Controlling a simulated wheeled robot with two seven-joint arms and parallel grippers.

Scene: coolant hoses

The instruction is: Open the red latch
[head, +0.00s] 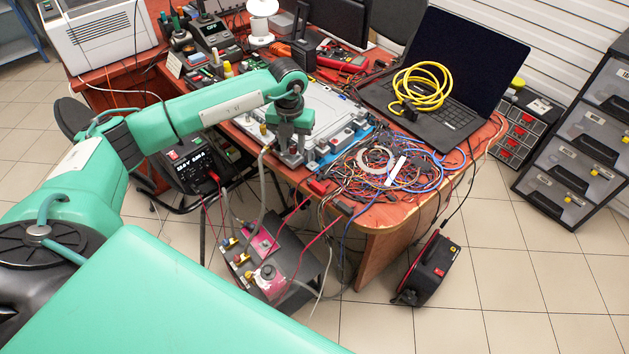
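My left arm reaches in from the left, and its green and grey gripper (291,157) points down at the front left edge of a white plate (335,107) in a blue frame (325,155) on the table. The fingertips are small and partly hidden, so I cannot tell whether they are apart or hold anything. A small red piece (317,187) lies at the table's front edge, just right of and below the gripper; I cannot tell whether it is the red latch. A grey hose (262,185) hangs down beside the gripper. My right gripper is not in view.
Tangled wires (385,170) cover the table right of the frame. A laptop (455,85) with a coiled yellow cable (422,87) stands behind them.

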